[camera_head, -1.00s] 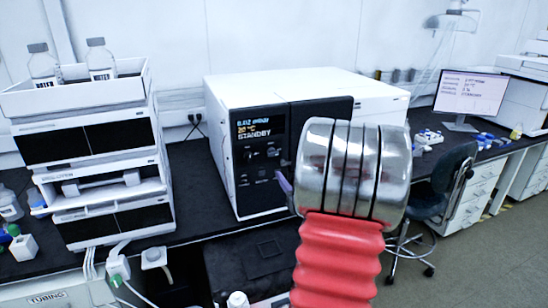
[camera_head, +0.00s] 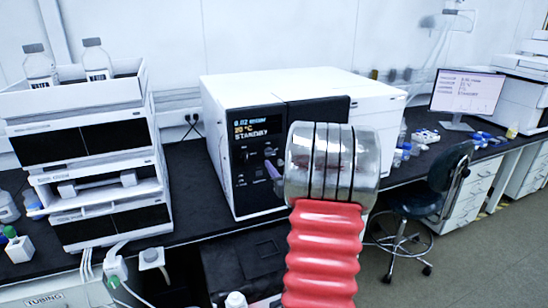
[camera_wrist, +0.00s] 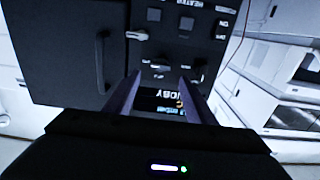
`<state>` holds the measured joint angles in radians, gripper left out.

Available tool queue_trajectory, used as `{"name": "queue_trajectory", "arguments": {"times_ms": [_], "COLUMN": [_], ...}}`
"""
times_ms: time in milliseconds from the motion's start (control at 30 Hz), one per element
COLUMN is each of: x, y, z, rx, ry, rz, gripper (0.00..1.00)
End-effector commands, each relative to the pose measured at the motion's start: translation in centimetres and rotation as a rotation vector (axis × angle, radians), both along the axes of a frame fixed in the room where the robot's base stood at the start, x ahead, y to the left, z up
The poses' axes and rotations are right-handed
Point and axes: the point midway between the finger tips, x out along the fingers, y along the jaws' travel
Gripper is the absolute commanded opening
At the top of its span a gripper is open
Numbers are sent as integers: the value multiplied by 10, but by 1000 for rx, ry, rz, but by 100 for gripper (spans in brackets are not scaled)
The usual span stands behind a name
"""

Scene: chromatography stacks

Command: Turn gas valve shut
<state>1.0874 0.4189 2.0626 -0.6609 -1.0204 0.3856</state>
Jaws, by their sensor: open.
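The white and black instrument (camera_head: 300,90) stands on the dark bench, its front panel lit with "STANDBY". In the wrist view, its black panel (camera_wrist: 60,70) appears upside down, with a silver lever-like knob (camera_wrist: 136,35) and a second light knob (camera_wrist: 160,66) below it. Their labels are too small to read, so I cannot tell which one is the gas valve. My gripper (camera_wrist: 160,82) is open, with one dark purple finger at each side just below the second knob, and nothing is held. In the head view, a purple finger (camera_head: 270,170) shows close before the panel; my wrist hides the panel's right part.
A stack of white and black modules (camera_head: 85,140) with bottles on top stands left of the instrument. Small vials (camera_head: 402,152) and a monitor (camera_head: 467,90) are on the bench to the right. A stool (camera_head: 425,195) stands on the floor there.

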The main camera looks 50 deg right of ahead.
Motion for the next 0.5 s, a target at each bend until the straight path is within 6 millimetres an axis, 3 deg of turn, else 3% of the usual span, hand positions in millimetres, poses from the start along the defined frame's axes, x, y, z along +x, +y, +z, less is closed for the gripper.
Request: {"name": "queue_trajectory", "arguments": {"times_ms": [233, 500], "x": [34, 54], "y": [-19, -31], "z": [-1, 0], "rx": [-1, -1], "ry": [-1, -1], "rz": [2, 1], "gripper": [50, 50]}}
